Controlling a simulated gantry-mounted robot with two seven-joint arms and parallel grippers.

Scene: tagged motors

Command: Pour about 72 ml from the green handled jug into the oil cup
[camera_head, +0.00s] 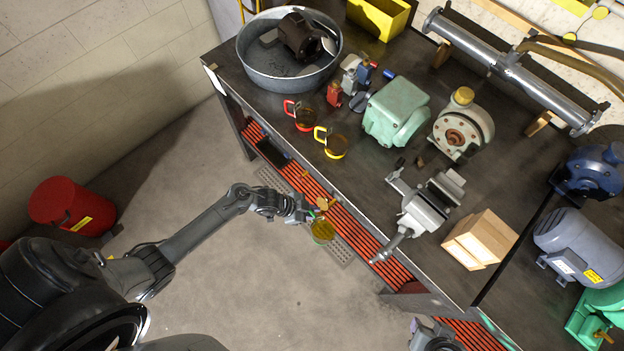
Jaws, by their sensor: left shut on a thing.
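My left gripper (309,212) is shut on the green handled jug (323,232), in front of the bench's near edge. The jug looks clear with amber-green contents; it appears roughly upright, and the gripper partly hides its handle. A round brass-coloured cup (463,96) sits on top of the pale pump on the bench; it may be the oil cup, but I cannot tell for sure. The held jug is well apart from it. My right gripper (418,326) is partly in view at the bottom edge, and its finger state is unclear.
Red-handled (304,121) and yellow-handled (337,147) jugs stand near the bench's left edge. A metal basin (262,78) is at the back left.

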